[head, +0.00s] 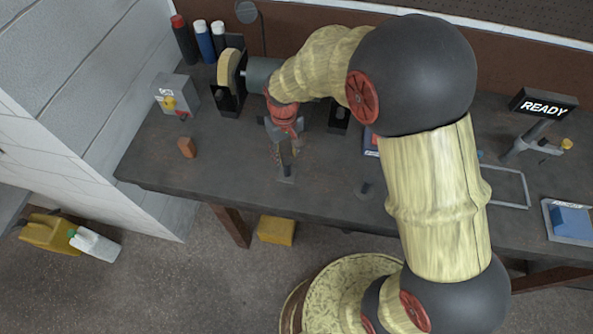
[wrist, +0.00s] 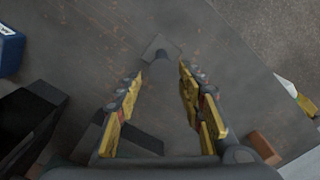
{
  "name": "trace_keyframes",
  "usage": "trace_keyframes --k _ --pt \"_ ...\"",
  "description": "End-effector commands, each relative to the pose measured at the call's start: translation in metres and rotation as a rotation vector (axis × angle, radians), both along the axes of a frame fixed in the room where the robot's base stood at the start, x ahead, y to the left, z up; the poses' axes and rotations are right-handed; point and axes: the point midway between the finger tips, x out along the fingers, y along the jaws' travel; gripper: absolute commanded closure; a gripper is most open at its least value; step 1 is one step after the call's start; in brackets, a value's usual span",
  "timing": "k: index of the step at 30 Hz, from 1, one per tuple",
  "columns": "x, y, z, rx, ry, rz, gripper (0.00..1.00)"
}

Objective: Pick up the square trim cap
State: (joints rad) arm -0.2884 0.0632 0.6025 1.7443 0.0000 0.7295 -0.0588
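A small flat grey square piece, which looks like the square trim cap (head: 286,178), lies on the dark bench near its front edge. In the wrist view the cap (wrist: 155,48) shows beyond my fingertips, roughly centred between them, with a round raised part on it. My gripper (head: 286,154) points down at the bench, just behind the cap in the head view. In the wrist view my gripper (wrist: 160,76) has its two yellow fingers spread apart with nothing between them. The exact height of the fingertips above the bench is hard to tell.
A brown block (head: 187,147) lies to the left, and a grey switch box (head: 176,94) stands behind it. A bench grinder (head: 231,80) is behind my gripper. A small dark knobbed piece (head: 364,190) sits to the right. The bench front around the cap is clear.

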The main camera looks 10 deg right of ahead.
Motion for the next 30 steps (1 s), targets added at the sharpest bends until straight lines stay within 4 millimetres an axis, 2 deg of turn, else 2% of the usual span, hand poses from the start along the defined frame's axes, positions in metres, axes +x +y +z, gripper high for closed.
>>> trace_keyframes --k 14,21,30 --pt "-0.002 0.002 -0.043 -0.001 0.004 0.003 0.61" --pt "-0.005 0.002 -0.076 -0.001 0.004 0.002 0.61" --pt "-0.004 0.002 -0.080 -0.001 0.002 0.002 0.63"
